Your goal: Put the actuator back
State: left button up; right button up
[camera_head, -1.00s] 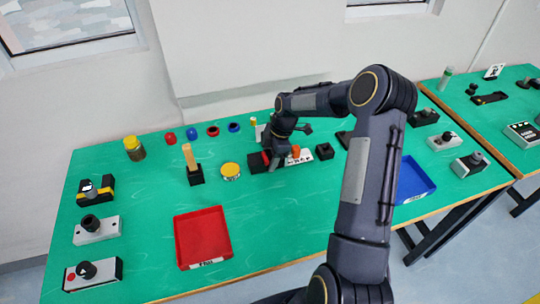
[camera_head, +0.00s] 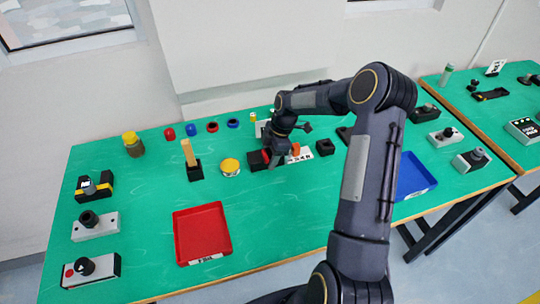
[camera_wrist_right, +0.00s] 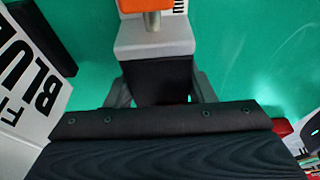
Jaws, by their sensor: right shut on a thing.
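My right gripper (camera_head: 272,158) is low over the green table at its back middle. In the right wrist view its two fingers (camera_wrist_right: 160,92) are shut on the black body of the actuator (camera_wrist_right: 158,80). A light grey block (camera_wrist_right: 155,40), a metal stem and an orange cap (camera_wrist_right: 155,6) are in line beyond that body. In the head view the orange cap (camera_head: 295,148) shows just right of the gripper; the rest is largely hidden by it. I cannot tell whether the actuator touches the table. My left gripper is in neither view.
A black block (camera_head: 256,161) with a red part is beside the gripper, and a white lettered sign (camera_wrist_right: 28,72) is close by. A red tray (camera_head: 228,245) and a blue tray (camera_head: 428,183) stand nearer the front. A yellow-lidded tin (camera_head: 230,168) is left.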

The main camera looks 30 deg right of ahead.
jog(key=shift+s+f+b, duration=0.15)
jog(key=shift+f+b, duration=0.2)
jog(key=shift+f, duration=0.05)
jog(key=o, duration=1)
jog(key=shift+c, duration=0.2)
jog(key=o, duration=0.5)
jog(key=shift+f, duration=0.25)
jog(key=shift+s, duration=0.15)
jog(key=v, duration=0.6)
jog(key=w+b+v, duration=0.1)
jog(key=v, duration=0.2)
jog(key=shift+a, duration=0.1)
